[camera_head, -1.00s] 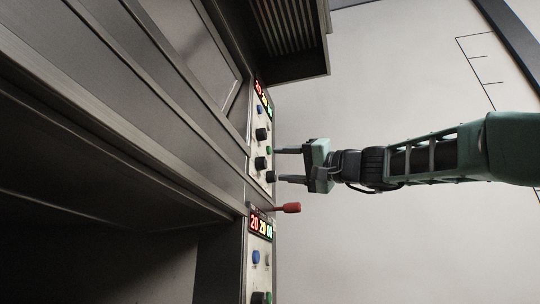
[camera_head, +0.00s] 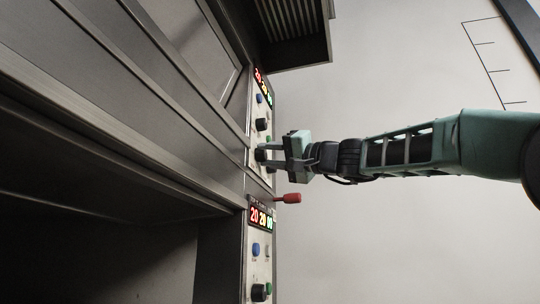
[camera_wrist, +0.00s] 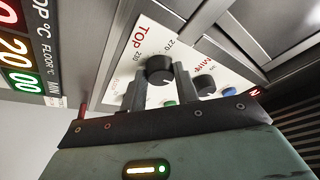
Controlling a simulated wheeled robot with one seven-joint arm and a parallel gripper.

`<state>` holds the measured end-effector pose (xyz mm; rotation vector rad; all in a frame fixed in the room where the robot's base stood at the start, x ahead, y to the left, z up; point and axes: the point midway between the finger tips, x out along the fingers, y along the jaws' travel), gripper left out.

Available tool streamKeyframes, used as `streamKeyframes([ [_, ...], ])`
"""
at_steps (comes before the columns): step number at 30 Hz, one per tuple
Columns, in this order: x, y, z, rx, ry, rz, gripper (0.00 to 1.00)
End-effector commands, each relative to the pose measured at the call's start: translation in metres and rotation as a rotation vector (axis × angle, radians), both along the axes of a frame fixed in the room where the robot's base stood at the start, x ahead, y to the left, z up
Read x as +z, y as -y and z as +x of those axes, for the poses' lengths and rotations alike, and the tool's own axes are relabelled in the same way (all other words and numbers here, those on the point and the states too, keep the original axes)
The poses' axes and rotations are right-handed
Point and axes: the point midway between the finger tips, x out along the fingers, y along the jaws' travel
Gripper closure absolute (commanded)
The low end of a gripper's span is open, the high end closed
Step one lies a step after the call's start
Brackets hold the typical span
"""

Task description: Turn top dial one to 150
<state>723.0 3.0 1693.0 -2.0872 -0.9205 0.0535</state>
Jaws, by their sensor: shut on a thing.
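The black dial marked TOP (camera_wrist: 160,70) is on a white panel with printed numbers, including 230 and 270, in the wrist view. A white line shows on its face. My gripper (camera_wrist: 159,78) is shut on this dial, with one finger on each side of it. In the head view my gripper (camera_head: 268,158) is at the upper control panel, on the lower black dial (camera_head: 260,155). The fingers partly hide this dial there. I cannot read the dial's exact setting.
Another black dial (camera_head: 261,124), a blue button (camera_head: 259,99) and a lit display (camera_head: 262,85) are higher on the panel. A red-handled lever (camera_head: 290,198) sticks out just below my gripper. A second panel with a display (camera_head: 261,216) is lower. Open space lies to the right.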

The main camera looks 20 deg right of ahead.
Motion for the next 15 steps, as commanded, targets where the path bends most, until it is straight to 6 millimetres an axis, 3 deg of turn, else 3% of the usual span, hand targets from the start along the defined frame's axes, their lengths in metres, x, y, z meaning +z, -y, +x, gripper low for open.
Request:
streamKeyframes([
  [15, 0.0036, -0.0006, -0.0014, -0.001, -0.255, 0.184, 0.92],
])
